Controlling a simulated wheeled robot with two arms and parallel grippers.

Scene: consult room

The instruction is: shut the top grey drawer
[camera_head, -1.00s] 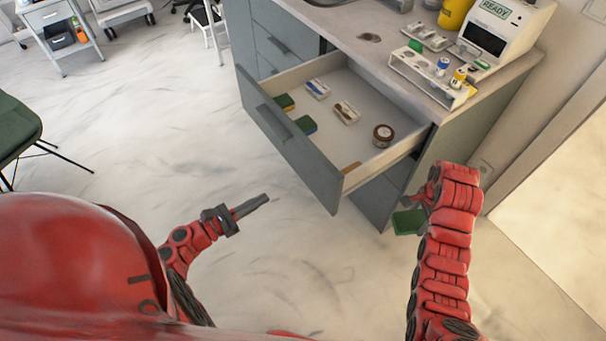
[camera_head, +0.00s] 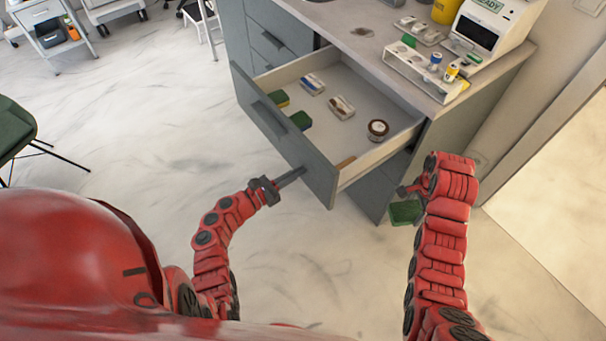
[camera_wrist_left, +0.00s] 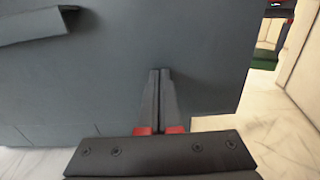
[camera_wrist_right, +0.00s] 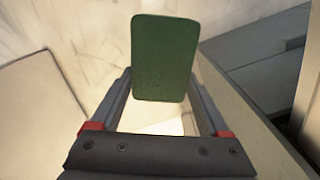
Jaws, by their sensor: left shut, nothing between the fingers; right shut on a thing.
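The top grey drawer (camera_head: 318,178) is pulled far out of the grey cabinet, its inside showing. Its dark bar handle (camera_head: 270,117) is on the front panel, and shows at upper left in the left wrist view (camera_wrist_left: 35,25). My left gripper (camera_head: 303,171) is shut and empty, its fingertips at the lower right part of the drawer front; whether they touch it I cannot tell. In the left wrist view the drawer front (camera_wrist_left: 100,75) fills most of the picture. My right gripper (camera_wrist_right: 160,100) is shut on a green box (camera_wrist_right: 165,57), held beside the cabinet's right side.
A white rack (camera_head: 420,72) and an analyser (camera_head: 488,35) stand on the worktop. A green chair (camera_head: 15,125) is at the left. Floor before the drawer is clear.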

